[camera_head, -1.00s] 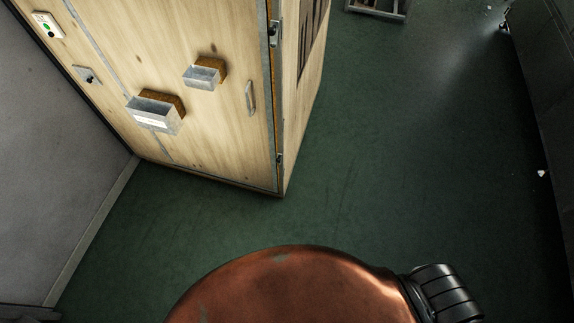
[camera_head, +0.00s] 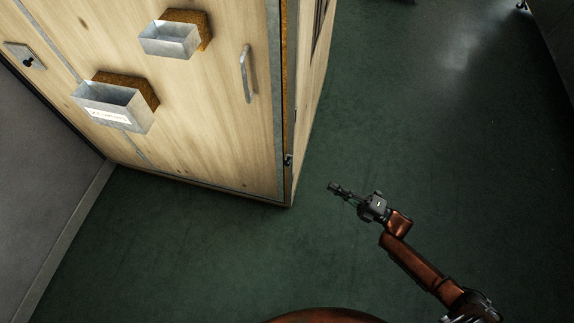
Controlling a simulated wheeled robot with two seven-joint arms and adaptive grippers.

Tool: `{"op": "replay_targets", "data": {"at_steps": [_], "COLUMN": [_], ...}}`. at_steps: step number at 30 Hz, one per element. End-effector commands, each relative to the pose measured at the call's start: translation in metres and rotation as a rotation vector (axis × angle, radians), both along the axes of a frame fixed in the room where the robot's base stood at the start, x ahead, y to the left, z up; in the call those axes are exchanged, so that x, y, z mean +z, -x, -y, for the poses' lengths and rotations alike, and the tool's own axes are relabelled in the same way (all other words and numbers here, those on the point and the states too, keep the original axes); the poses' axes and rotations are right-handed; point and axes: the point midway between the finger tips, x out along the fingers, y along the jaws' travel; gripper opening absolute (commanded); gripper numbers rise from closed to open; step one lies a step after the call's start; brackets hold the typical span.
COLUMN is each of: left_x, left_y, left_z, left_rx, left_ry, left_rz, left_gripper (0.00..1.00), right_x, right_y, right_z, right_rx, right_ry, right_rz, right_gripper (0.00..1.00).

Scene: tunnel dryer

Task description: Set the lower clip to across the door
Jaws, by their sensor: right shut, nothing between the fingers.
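The wooden dryer door (camera_head: 205,110) stands at the left and centre, with a vertical metal handle (camera_head: 247,75) near its right edge. The lower clip (camera_head: 288,160) is a small dark fitting low on the door's right edge, by the corner of the cabinet. How it is turned is too small to tell. My right gripper (camera_head: 334,188) is shut and empty. It is to the right of and a little below the clip in the picture, apart from it, over the green floor. My left gripper is not in view.
Two open metal boxes, the upper one (camera_head: 170,41) and the labelled lower one (camera_head: 112,108), stick out from the door. A switch plate (camera_head: 25,56) is at the far left. Green floor (camera_head: 430,150) lies clear to the right. A grey wall (camera_head: 40,170) bounds the left.

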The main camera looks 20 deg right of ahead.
Motion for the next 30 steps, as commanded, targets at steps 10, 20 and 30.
{"op": "replay_targets", "data": {"at_steps": [10,20,30], "left_x": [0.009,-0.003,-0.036], "left_y": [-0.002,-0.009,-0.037], "left_z": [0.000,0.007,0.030], "left_rx": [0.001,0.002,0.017], "left_ry": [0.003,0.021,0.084], "left_rz": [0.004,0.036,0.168], "left_gripper": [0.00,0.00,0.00], "right_x": [0.010,0.013,0.026], "right_y": [0.001,-0.014,-0.061], "right_z": [-0.006,-0.021,-0.069], "right_rx": [0.029,0.030,0.029], "right_ry": [0.008,0.005,0.006], "right_rz": [0.046,0.045,0.043], "right_gripper": [0.00,0.00,0.00]}}
